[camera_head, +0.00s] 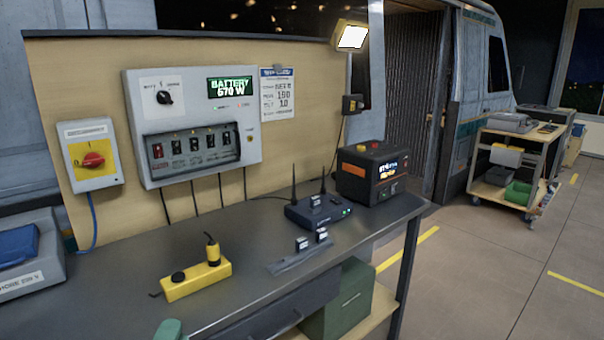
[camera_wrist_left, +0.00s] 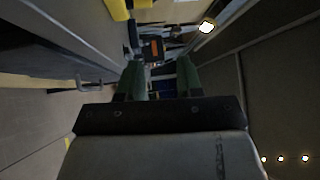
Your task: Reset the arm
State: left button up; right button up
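My left gripper (camera_head: 168,331) shows only as a green fingertip at the bottom edge of the head view, in front of the grey bench (camera_head: 365,222). In the left wrist view its two green fingers (camera_wrist_left: 159,78) stand apart with nothing held between them. The rest of my left arm is outside the head view. My right gripper is in neither view.
A yellow power strip (camera_head: 196,281) with plugs lies on the bench near the fingertip. Behind it are a router (camera_head: 318,213), a black and orange power station (camera_head: 371,172) and a wall panel (camera_head: 192,120). A cart (camera_head: 515,165) stands at right; the floor between is clear.

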pick_arm(q)
jog(key=s+a+f+n+g+y, duration=0.2)
jog(key=s+f+n+g+y, duration=0.2)
jog(key=s+f+n+g, duration=0.65)
jog(key=s+d+f+n+g+h, duration=0.3)
jog(key=s+f+n+g, duration=0.3)
jog(key=s, duration=0.7)
notch_tip(320, 180, down, 21)
jog(key=s+g+p, duration=0.1)
jog(key=s+p, duration=0.1)
jog(key=p, duration=0.5)
jog(key=s+a+f+p, duration=0.1)
jog(key=s+f+p, duration=0.1)
jog(key=s+f, duration=0.3)
jog(key=s+a+f+m+g+p, duration=0.1)
jog(key=s+f, duration=0.4)
jog(key=s, duration=0.6)
jog(key=shift+a+f+p, duration=0.15)
jog(key=shift+f+p, duration=0.05)
jog(key=shift+p, duration=0.65)
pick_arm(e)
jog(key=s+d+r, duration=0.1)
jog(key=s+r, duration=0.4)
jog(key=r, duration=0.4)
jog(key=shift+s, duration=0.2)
